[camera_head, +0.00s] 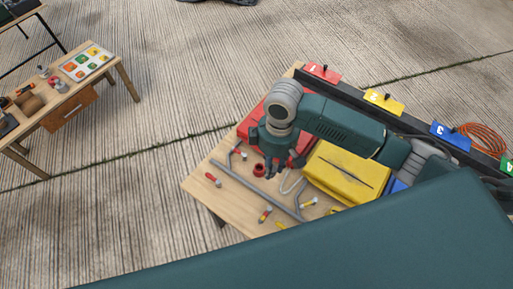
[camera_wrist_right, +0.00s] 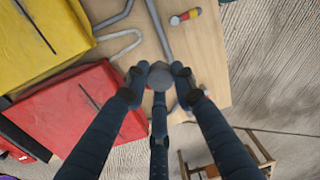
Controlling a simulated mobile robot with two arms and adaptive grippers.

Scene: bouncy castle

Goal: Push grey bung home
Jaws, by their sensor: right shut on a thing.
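My right gripper (camera_head: 279,168) is over the wooden table, beside the red block. In the right wrist view its dark fingers (camera_wrist_right: 160,85) are closed around a round grey piece, which I take to be the grey bung (camera_wrist_right: 160,76); its flat face shows between the fingertips. The head view does not show the bung clearly. My left gripper is not in view.
A red slit block (camera_wrist_right: 80,110) and a yellow slit block (camera_head: 345,173) stand on the table (camera_head: 228,198). Grey bent tubes (camera_head: 258,190) and several red- or yellow-ended pieces (camera_head: 265,214) lie around. A dark rail with numbered coloured tags (camera_head: 383,101) runs along the far side.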

